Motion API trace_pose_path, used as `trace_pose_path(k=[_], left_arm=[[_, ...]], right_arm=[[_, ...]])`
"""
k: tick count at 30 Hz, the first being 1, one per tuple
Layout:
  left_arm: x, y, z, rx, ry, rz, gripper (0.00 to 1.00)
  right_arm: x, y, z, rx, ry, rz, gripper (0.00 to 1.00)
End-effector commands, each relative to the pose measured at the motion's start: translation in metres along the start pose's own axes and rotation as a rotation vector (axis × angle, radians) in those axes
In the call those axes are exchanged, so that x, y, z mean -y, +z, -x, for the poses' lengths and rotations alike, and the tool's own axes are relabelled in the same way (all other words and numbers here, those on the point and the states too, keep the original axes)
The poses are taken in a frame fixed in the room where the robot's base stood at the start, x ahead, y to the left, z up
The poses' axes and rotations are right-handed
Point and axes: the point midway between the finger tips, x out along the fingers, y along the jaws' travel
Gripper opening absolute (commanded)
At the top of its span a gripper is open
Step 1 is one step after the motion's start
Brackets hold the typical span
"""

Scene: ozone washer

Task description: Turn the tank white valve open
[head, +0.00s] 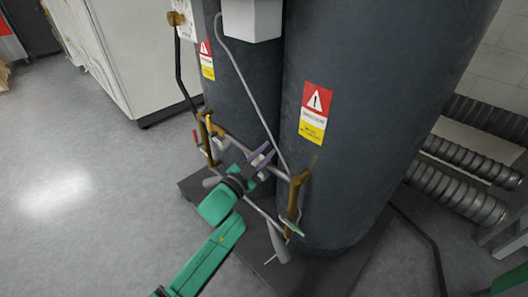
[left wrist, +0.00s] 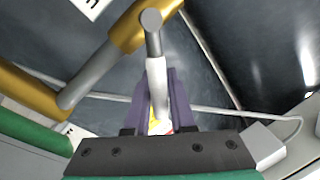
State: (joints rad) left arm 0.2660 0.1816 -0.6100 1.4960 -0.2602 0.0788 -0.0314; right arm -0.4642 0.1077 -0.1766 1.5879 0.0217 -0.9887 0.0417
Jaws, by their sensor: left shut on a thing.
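The white valve handle (left wrist: 157,75) shows in the left wrist view, at the end of a grey stem on brass pipework. It lies between the purple fingers of my left gripper (left wrist: 158,92), which is shut on it. In the head view my left gripper (head: 263,155) reaches in front of the dark tanks, among the pipes low between them. There the handle is too small and covered to tell clearly. The large dark tank (head: 370,120) stands on the right, and a second tank (head: 235,85) stands behind it to the left. My right gripper is not in view.
Brass pipe fittings (head: 295,195) and a thin grey pipe run close around the gripper. The tanks stand on a dark base plate (head: 310,275). A white cabinet (head: 135,55) is at the upper left, and ribbed hoses (head: 460,185) are at the right. The grey floor at left is clear.

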Motion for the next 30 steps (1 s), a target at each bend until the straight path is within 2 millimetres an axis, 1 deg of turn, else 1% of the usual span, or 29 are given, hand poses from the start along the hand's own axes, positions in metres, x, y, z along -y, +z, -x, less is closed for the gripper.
trace_pose_path(k=[14, 15, 16, 17, 26, 28, 30], left_arm=[[-0.002, 0.001, 0.001, 0.000, 0.001, -0.017, 0.00], [-0.002, 0.001, 0.001, 0.000, 0.001, -0.017, 0.34], [-0.002, 0.001, 0.001, 0.000, 0.001, -0.017, 0.45], [-0.002, 0.001, 0.001, 0.000, 0.001, -0.017, 0.53], [-0.001, 0.000, 0.001, -0.002, 0.000, -0.018, 0.53], [-0.001, 0.001, 0.005, -0.001, 0.000, -0.018, 0.53], [-0.001, 0.001, 0.013, 0.000, 0.000, -0.017, 0.53]], right_arm=[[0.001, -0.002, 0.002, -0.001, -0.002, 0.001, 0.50], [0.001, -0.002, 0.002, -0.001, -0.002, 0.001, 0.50], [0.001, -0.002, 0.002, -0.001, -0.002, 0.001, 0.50], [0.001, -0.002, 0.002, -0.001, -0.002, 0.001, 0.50], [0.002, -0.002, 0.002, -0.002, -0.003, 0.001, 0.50], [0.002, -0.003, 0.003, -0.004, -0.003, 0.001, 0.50], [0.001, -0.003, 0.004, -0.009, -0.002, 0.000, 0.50]])
